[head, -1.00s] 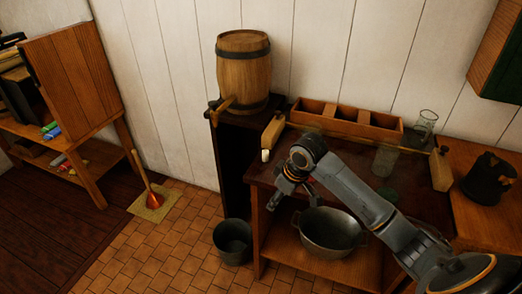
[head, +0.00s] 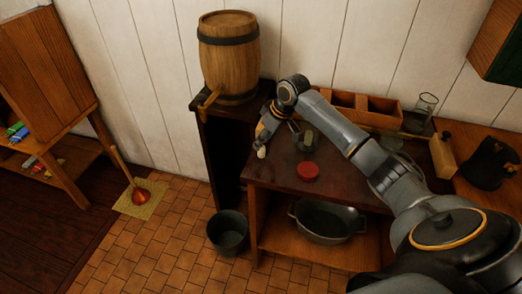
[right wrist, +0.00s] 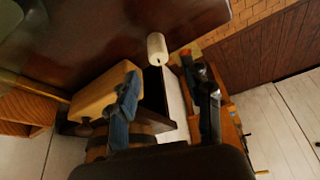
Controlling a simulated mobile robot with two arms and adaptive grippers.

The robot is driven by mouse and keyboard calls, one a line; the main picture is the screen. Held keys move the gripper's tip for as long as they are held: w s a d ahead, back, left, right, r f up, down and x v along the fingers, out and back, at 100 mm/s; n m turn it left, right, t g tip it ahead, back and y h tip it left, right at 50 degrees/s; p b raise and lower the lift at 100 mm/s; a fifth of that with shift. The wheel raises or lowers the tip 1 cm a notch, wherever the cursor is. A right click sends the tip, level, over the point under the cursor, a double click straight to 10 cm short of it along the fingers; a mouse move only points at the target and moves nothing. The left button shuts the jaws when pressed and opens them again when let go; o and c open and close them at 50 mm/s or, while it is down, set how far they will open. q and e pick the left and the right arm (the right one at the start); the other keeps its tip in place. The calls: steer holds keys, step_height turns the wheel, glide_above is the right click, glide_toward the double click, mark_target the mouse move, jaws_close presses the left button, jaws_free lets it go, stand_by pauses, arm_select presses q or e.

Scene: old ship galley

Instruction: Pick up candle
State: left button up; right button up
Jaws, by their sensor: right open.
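The candle (head: 262,152) is a short white cylinder at the left edge of the dark table (head: 345,185) in the head view. In the right wrist view the candle (right wrist: 157,48) lies just beyond the fingertips, roughly between their lines. My right gripper (head: 268,132) is just behind the candle in the head view, partly hidden by its own arm. In the right wrist view its two fingers (right wrist: 168,92) are spread and nothing is gripped. My left gripper is in neither view.
A barrel (head: 229,55) stands behind left. A bucket (head: 228,232) is on the floor; a metal pan (head: 325,222) sits on the lower shelf.

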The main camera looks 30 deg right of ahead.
mark_target(263, 147)
steer(key=shift+s+a+f+p, duration=0.1)
steer(key=shift+f+p, duration=0.3)
steer(key=shift+f, duration=0.55)
steer(key=x, duration=0.3)
steer(key=shift+f, duration=0.2)
steer(key=c, duration=0.8)
steer(key=shift+c, duration=0.7)
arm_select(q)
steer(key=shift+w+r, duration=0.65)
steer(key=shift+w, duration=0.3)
arm_select(e)
steer(key=shift+r, duration=0.15)
